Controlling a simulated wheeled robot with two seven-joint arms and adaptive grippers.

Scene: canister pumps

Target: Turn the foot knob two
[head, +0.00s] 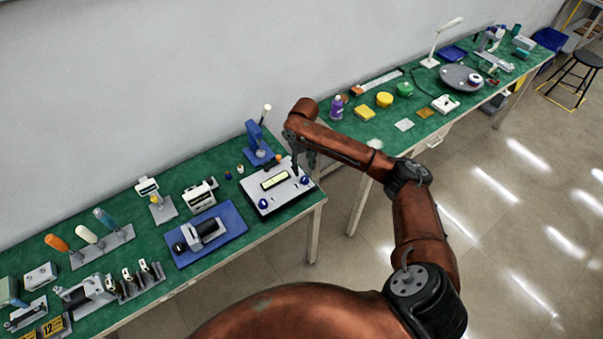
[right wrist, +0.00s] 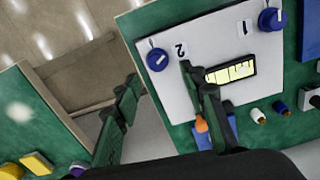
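A white panel box (head: 284,197) with a yellow display stands at the right end of the near bench; it also shows in the right wrist view (right wrist: 205,100). It carries two blue knobs. The knob by the label "2" (right wrist: 157,60) is on the side near the bench end, and is the right-hand knob in the head view (head: 304,181). The knob by the label "1" (right wrist: 271,19) is at the other end. My right gripper (head: 303,168) is open and empty, its dark fingers spread over the "2" knob side, apart from the knob. My left gripper is out of view.
A blue press (head: 258,146) stands just behind the box, with small bottles (head: 240,169) to its left. A blue tray (head: 221,239) with a device lies left of it. A gap separates this bench from the far bench (head: 385,145), which holds several items.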

